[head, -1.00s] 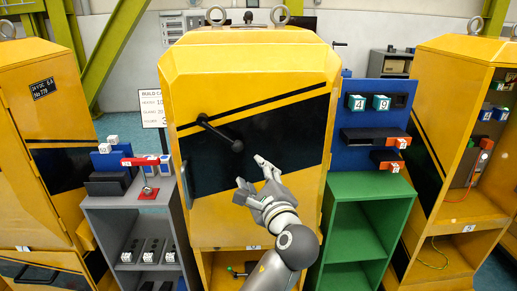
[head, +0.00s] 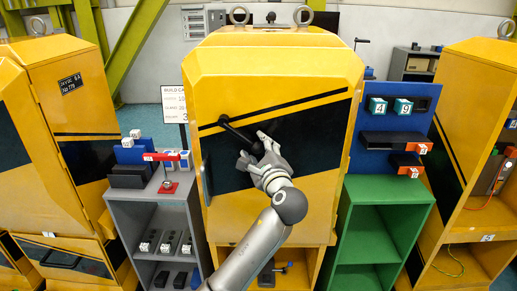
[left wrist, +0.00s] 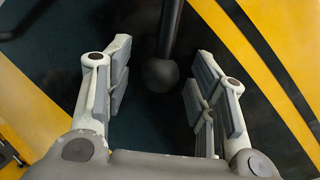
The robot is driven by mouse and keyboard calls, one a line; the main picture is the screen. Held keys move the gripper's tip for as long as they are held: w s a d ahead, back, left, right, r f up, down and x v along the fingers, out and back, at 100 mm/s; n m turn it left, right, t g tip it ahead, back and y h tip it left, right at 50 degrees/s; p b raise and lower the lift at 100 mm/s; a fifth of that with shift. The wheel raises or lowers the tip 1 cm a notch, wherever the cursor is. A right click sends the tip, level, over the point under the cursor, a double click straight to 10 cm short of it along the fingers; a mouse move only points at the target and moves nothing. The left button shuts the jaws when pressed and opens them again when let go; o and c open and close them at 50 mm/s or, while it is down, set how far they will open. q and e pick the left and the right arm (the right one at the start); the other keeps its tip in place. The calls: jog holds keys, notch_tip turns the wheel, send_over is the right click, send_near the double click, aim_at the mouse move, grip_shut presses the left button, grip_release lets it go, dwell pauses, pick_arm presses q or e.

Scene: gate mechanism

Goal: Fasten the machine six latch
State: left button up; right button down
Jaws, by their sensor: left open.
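The latch is a black lever handle (head: 238,135) on the front of the yellow machine (head: 215,90) in the middle of the head view. It slants down to the right from its pivot and ends in a round knob. My left gripper (head: 253,149) is open at the knob end. In the left wrist view the handle's knob (left wrist: 160,74) lies between the two spread fingers of my left gripper (left wrist: 157,82), with a gap on each side. Fingers partly hide the knob in the head view. My right gripper is not in view.
A grey shelf unit (head: 130,205) with a red lever (head: 163,156) stands left of the machine. A green shelf (head: 385,190) under a blue panel (head: 368,160) stands right. More yellow cabinets (head: 45,85) flank them. The space before the door is clear except for my arm.

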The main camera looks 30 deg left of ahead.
pick_arm(q)
jog(key=shift+c, duration=0.7)
grip_shut()
jog(key=shift+r, duration=0.1)
jog(key=r+n+p, duration=0.1)
jog(key=d+r+n+h+p, duration=0.1)
jog(key=r+p, duration=0.1)
jog(key=w+r+n+p, duration=0.1)
jog(key=n+p, duration=0.1)
jog(key=shift+d+r, duration=0.15)
jog(key=shift+d, duration=0.2)
jog(key=shift+d+r+n+h+p, duration=0.15)
jog(key=shift+r+n+h+p, duration=0.45)
jog(key=shift+r+n+p, duration=0.9)
jog(key=shift+w, duration=0.1)
